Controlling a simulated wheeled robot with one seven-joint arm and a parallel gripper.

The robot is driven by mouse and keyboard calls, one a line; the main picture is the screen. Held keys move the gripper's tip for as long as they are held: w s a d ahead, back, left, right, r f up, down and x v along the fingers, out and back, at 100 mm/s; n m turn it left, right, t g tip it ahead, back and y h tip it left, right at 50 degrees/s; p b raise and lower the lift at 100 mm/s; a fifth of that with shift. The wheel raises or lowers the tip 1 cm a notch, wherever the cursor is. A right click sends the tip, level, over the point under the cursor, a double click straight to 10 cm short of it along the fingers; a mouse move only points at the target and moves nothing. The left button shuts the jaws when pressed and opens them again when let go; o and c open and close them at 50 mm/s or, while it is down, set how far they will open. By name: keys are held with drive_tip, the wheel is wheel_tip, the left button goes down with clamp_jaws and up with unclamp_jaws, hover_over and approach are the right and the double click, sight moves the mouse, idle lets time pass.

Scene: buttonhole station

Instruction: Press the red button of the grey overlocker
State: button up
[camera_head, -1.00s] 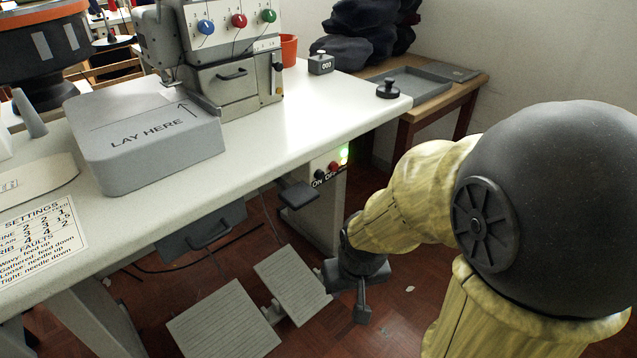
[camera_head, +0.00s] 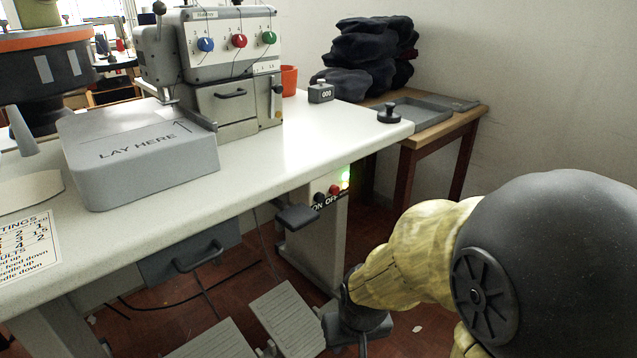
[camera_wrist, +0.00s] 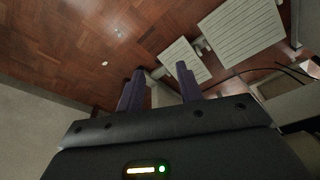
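The grey overlocker (camera_head: 225,70) stands on the white table, with blue, red and green dials on its front. Below the tabletop, a grey switch box on the table's leg (camera_head: 318,235) carries a red button (camera_head: 334,190) on its right, by the OFF lettering, and a dark button (camera_head: 319,198) by ON. A green light (camera_head: 344,178) glows above the red button. My gripper (camera_head: 362,340) hangs low, below and right of the switch box, cut off by the frame's bottom. In the wrist view my gripper (camera_wrist: 160,76) has its fingers apart and empty; the red button is not visible there.
A grey pad (camera_head: 140,160) marked LAY HERE lies on the white table (camera_head: 300,150). A dark knee plate (camera_head: 297,216) juts out left of the switch box. Pale pedals (camera_wrist: 240,38) lie on the floor. A wooden side table (camera_head: 425,125) stands behind right.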

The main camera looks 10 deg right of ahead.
drive_tip(key=shift+c, duration=0.3)
drive_tip(key=shift+r, duration=0.1)
drive_tip(key=c, duration=0.4)
drive_tip(key=shift+r+p, duration=0.35)
drive_tip(key=shift+p, duration=0.1)
drive_tip(key=c, duration=0.3)
drive_tip(key=w+p+v, duration=0.1)
drive_tip(key=p+v, duration=0.5)
drive_tip(key=w+p+v, duration=0.1)
drive_tip(key=p+v, duration=0.5)
drive_tip(key=w+r+p+v, duration=0.1)
drive_tip(key=w+p+v, duration=0.1)
drive_tip(key=p+v, duration=0.4)
drive_tip(key=shift+r+p, duration=0.1)
drive_tip(key=shift+p, duration=0.25)
clamp_jaws()
drive_tip(key=shift+d, duration=0.1)
